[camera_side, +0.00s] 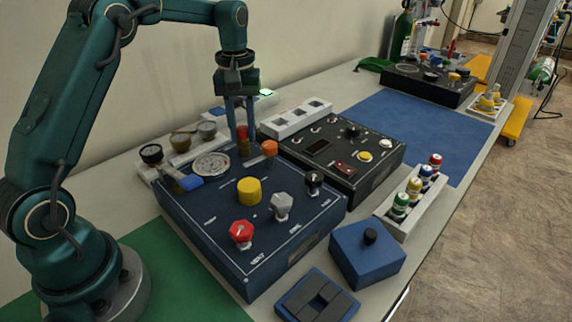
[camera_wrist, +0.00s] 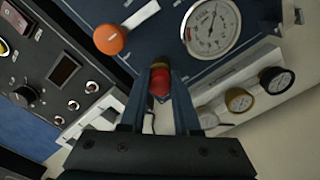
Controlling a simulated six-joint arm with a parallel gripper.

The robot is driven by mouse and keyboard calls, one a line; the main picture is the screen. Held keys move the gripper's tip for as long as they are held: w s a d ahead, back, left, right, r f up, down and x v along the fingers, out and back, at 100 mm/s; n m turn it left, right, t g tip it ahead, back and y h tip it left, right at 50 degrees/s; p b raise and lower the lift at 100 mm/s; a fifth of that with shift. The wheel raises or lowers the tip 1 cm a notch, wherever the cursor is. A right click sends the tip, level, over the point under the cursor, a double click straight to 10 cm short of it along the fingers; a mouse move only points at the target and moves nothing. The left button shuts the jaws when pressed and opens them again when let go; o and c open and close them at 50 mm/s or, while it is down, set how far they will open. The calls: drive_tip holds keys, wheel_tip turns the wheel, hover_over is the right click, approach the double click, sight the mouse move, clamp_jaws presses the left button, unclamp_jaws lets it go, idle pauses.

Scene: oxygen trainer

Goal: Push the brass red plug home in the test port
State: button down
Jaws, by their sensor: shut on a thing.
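The brass red plug (camera_side: 242,133) is upright between the fingers of my gripper (camera_side: 241,128), at the back edge of the blue trainer panel (camera_side: 215,232). In the wrist view the plug (camera_wrist: 160,84) shows its red body and a brass part beyond it, between the fingertips of my gripper (camera_wrist: 160,80). My gripper is shut on the plug and points down. The test port is hidden under the plug and fingers. I cannot tell how deep the plug sits.
An orange knob (camera_side: 269,148) stands close to the right of my gripper, and a round gauge (camera_side: 211,165) lies to its left. A black panel box (camera_side: 335,150) is to the right. A blue mat (camera_side: 425,125) beyond it has free room.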

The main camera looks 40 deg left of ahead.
drive_tip(key=shift+f, duration=0.35)
drive_tip(key=c, duration=0.6)
unclamp_jaws()
drive_tip(key=shift+o, duration=0.2)
drive_tip(key=shift+r, duration=2.65)
drive_tip(key=s+d+r+m+t, duration=0.3)
drive_tip(key=s+d+r, duration=0.45)
drive_tip(key=r, duration=0.25)
drive_tip(key=s+d+f+m+t, duration=0.2)
drive_tip(key=s+f+m, duration=0.4)
drive_tip(key=s, duration=0.5)
wheel_tip(320, 180, down, 2)
drive_tip(key=shift+s+d+f+t, duration=0.2)
drive_tip(key=shift+s+d+t, duration=0.1)
drive_tip(key=shift+d, duration=0.4)
